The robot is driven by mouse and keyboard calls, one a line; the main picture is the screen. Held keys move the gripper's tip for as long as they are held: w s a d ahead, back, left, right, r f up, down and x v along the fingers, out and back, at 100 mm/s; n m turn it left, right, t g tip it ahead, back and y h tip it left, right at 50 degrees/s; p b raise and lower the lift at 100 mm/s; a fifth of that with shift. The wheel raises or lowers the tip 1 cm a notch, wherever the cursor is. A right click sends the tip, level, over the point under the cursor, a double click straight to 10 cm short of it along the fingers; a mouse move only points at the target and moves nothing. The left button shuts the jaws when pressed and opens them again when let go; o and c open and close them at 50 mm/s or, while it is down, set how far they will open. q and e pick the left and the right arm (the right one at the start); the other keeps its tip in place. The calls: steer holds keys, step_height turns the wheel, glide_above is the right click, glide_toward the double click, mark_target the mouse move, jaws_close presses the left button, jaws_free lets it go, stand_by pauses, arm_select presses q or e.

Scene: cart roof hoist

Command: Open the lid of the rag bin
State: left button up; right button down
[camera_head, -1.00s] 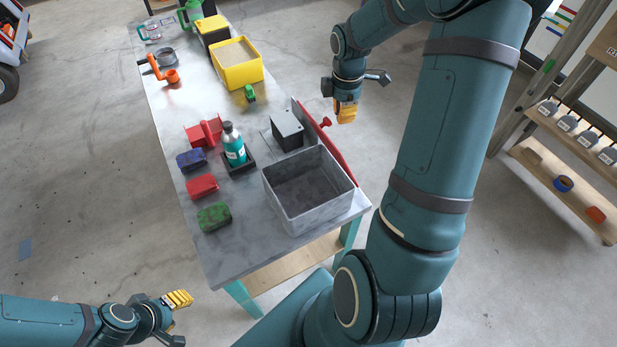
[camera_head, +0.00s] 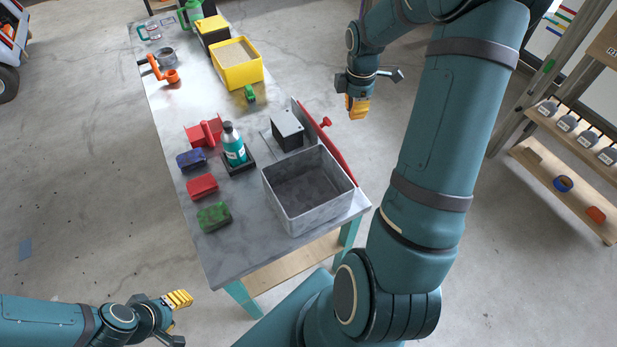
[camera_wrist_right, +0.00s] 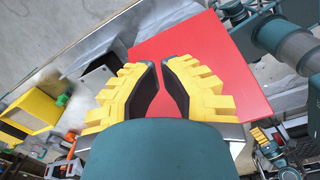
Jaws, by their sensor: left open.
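The rag bin is a grey open-topped box (camera_head: 290,215) at the near right end of the workbench, and I see into its empty-looking inside. Its red lid (camera_head: 338,156) stands up, tilted, along the bin's right side, off the opening. A red knob (camera_head: 325,122) sticks out from the lid's outer side. My right gripper (camera_head: 358,112) is in the air right of the lid, apart from it. In the right wrist view its yellow fingertips (camera_wrist_right: 160,62) nearly meet with nothing between them, with the red lid (camera_wrist_right: 210,60) behind. My left gripper (camera_head: 188,298) is open and empty at lower left, off the bench.
A grey box (camera_head: 288,130) stands just behind the bin. A teal bottle (camera_head: 233,148) in a black holder, a red block (camera_head: 202,186) and a green block (camera_head: 214,216) are to its left. A yellow bin (camera_head: 238,68) stands further back.

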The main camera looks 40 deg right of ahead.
steer(key=d, duration=0.2)
steer(key=s+d+f, duration=0.1)
steer(key=d, duration=0.1)
stand_by(0.4)
steer(key=c, duration=0.8)
jaws_free()
steer(key=shift+a+r, duration=0.1)
steer(key=shift+r, duration=3.95)
steer(key=shift+s, duration=0.1)
